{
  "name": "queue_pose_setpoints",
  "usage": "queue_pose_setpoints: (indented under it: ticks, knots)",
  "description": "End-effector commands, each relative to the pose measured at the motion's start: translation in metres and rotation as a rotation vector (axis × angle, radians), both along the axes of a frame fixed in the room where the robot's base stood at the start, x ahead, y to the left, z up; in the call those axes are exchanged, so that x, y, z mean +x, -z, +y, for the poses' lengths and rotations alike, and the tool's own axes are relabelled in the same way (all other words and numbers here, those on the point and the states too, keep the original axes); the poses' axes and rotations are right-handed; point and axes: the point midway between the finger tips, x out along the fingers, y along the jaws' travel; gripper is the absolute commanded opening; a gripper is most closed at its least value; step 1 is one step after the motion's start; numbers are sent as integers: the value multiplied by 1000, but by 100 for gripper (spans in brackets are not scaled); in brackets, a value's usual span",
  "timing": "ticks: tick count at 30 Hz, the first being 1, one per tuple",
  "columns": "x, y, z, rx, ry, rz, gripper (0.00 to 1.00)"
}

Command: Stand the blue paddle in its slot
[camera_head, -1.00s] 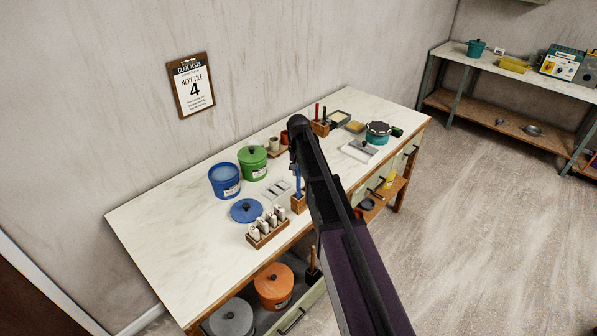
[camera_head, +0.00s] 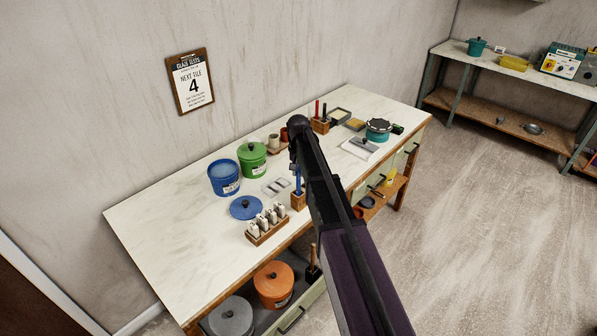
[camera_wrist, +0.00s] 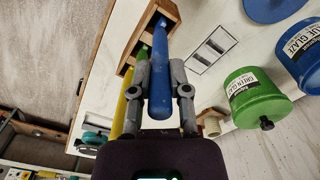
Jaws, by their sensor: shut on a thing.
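The blue paddle (camera_wrist: 161,60) is between the two grey fingers of my gripper (camera_wrist: 160,78) in the wrist view, and the gripper is shut on it. Its far end meets the wooden block (camera_wrist: 150,17); I cannot tell how deep it sits there. In the head view the blue paddle (camera_head: 298,182) looks upright over the wooden block (camera_head: 298,203) at the bench's front edge. A green strip (camera_wrist: 143,52) and a yellow strip (camera_wrist: 130,95) show left of the paddle in the wrist view.
A rack of pale pieces (camera_head: 266,226), a blue lid (camera_head: 245,208), a blue pot (camera_head: 224,178) and a green pot (camera_head: 252,162) stand left of the block. A holder with red and black handles (camera_head: 320,125) stands behind. The bench's left end is clear.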

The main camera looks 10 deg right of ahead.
Motion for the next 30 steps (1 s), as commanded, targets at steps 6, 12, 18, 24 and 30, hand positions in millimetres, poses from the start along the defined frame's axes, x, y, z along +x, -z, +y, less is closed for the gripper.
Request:
queue_pose_setpoints:
  ticks: [6,12,18,24,30]
  knots:
    - [0,5,0,0,0,0,0]
    - [0,6,0,0,0,0,0]
    - [0,6,0,0,-1,0,0]
    - [0,6,1,0,-1,0,0]
    - [0,8,1,0,-1,0,0]
